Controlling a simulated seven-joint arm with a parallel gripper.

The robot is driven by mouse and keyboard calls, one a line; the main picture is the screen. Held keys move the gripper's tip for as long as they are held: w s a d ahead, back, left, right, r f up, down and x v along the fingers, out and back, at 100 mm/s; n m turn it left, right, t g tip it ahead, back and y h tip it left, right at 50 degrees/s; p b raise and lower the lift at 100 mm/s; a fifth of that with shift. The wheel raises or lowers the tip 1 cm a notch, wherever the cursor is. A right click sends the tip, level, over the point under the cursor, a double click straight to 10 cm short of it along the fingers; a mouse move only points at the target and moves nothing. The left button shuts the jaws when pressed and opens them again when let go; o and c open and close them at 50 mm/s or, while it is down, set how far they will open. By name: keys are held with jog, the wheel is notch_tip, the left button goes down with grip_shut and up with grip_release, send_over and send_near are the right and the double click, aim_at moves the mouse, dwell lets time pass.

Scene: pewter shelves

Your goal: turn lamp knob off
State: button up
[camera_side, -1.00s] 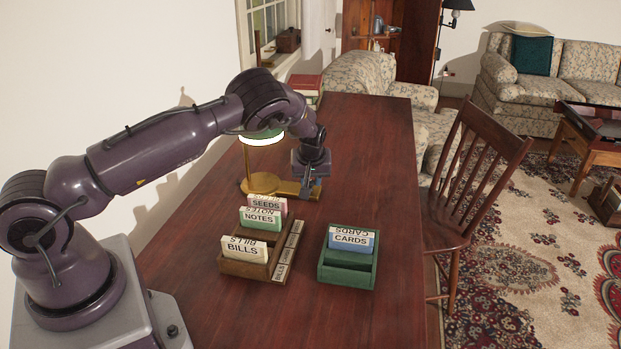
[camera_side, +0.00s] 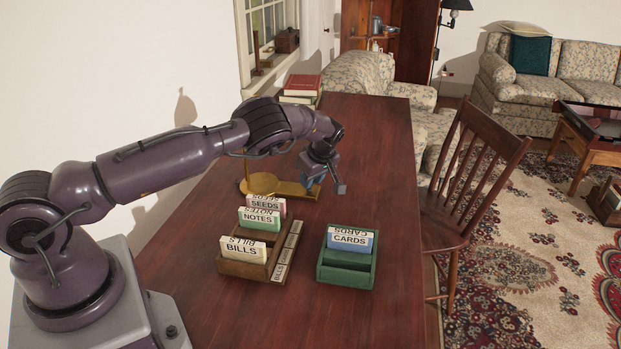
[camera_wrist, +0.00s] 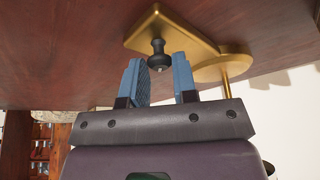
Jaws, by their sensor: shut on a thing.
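The brass desk lamp's base (camera_side: 262,184) stands on the dark red table beyond the file boxes. Its shade is hidden behind my arm in the side view. In the wrist view the lamp base (camera_wrist: 177,32) carries a small black knob (camera_wrist: 158,60) on its narrow end. My gripper (camera_side: 309,184) is low at this end of the base, and its body hides the knob in the side view. Whether the lamp is lit cannot be seen.
A wooden file box (camera_side: 243,269) with cards marked BILLS, NOTES and SEEDS stands in front of the lamp. A green box (camera_side: 347,279) with CARDS is to its right. Books (camera_side: 301,86) lie at the back left. The table's right side is clear; a chair (camera_side: 467,190) stands beside it.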

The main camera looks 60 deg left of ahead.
jog(key=n, duration=0.2)
jog(key=n+g, duration=0.1)
jog(key=n, duration=0.1)
jog(key=n+g+h, duration=0.1)
jog(key=shift+w+a+n, duration=0.1)
jog(key=shift+w+n, duration=0.15)
jog(key=shift+n, duration=0.15)
dwell(0.5)
jog(key=o, duration=0.9)
jog(key=shift+v, duration=3.8)
